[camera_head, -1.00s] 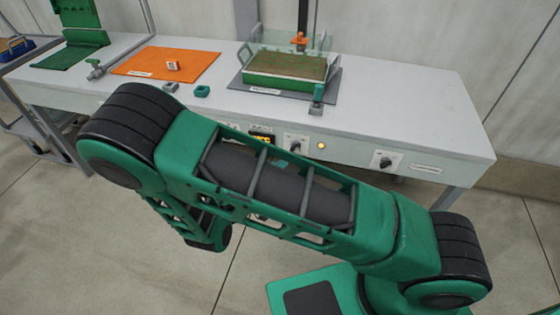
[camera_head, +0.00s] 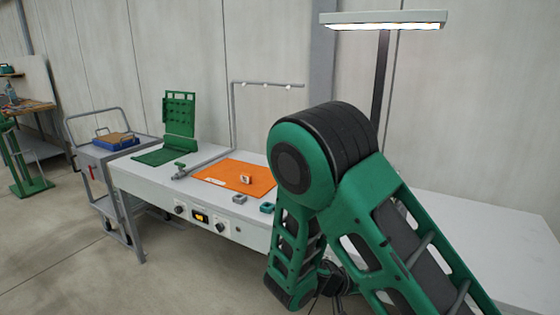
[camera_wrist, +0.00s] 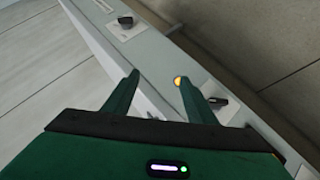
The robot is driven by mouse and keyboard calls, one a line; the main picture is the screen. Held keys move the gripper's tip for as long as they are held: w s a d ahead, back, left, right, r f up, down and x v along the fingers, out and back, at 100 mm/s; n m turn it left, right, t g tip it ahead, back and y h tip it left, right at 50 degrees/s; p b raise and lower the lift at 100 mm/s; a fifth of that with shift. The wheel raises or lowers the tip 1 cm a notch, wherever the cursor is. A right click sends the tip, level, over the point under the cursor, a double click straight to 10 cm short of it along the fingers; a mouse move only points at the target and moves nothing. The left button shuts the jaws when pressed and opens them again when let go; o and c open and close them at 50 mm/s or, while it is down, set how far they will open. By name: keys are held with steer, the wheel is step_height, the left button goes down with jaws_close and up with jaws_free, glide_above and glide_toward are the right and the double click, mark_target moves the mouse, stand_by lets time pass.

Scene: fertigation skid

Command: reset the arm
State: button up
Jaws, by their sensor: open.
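My gripper (camera_wrist: 158,80) shows in the wrist view with its two green fingers apart and nothing between them. Its tips point at the front panel of the white bench (camera_wrist: 148,60), with a yellow light (camera_wrist: 178,81) showing just beside the right finger. In the head view my green arm is bent, with its black-banded elbow high in front of the bench and one link hanging down. The gripper's fingers cannot be made out there.
An orange mat (camera_head: 213,172) with a small white-and-orange block (camera_head: 246,180) lies on the bench. A grey cart (camera_head: 97,152) with a blue tray stands farther left.

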steer(key=s+d+r+m+g+y, duration=0.3)
steer(key=s+d+r+g+y, duration=0.25)
steer(key=s+d+r, duration=0.6)
steer(key=s+d+r+t+y, duration=0.1)
steer(key=s+r+y, duration=0.1)
steer(key=s, duration=0.6)
steer(key=s+d+r+y, duration=0.1)
steer(key=s+r+y, duration=0.2)
steer(key=s, duration=0.5)
steer(key=shift+r+t+y, duration=0.35)
steer(key=shift+r, duration=0.55)
